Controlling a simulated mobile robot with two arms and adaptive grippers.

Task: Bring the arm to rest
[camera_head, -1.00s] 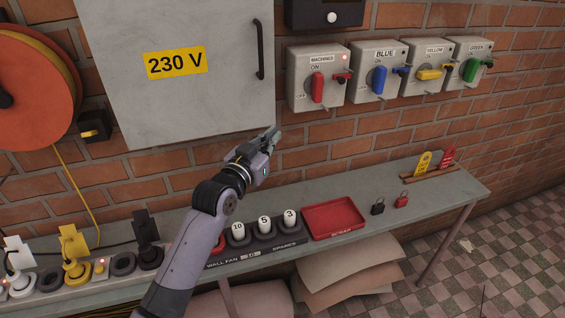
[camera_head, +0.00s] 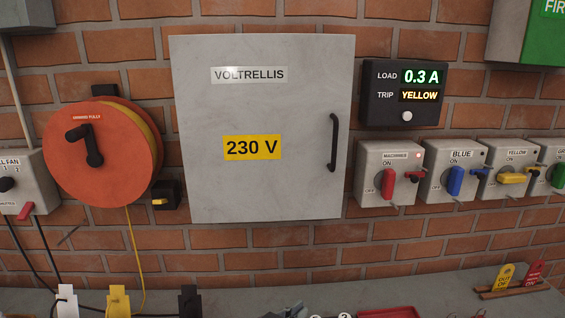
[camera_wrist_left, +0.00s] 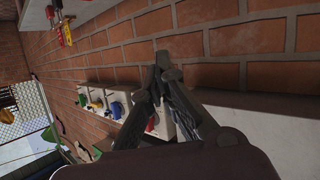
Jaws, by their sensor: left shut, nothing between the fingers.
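My left gripper (camera_head: 294,310) shows only as a small sliver at the bottom edge of the head view, in front of the shelf. In the left wrist view the left gripper (camera_wrist_left: 162,70) has its dark fingers together with nothing between them. The brick wall and the switch boxes lie beyond the fingers, and the gripper appears apart from them. The rest of the left arm is below the head view. My right gripper is in neither view.
A grey 230 V cabinet (camera_head: 262,190) hangs on the wall between an orange cable reel (camera_head: 75,170) and a load display (camera_head: 404,118). Switch boxes (camera_head: 375,155) line the right. The shelf (camera_head: 440,290) below carries yellow and red tags (camera_head: 504,277) and plugs.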

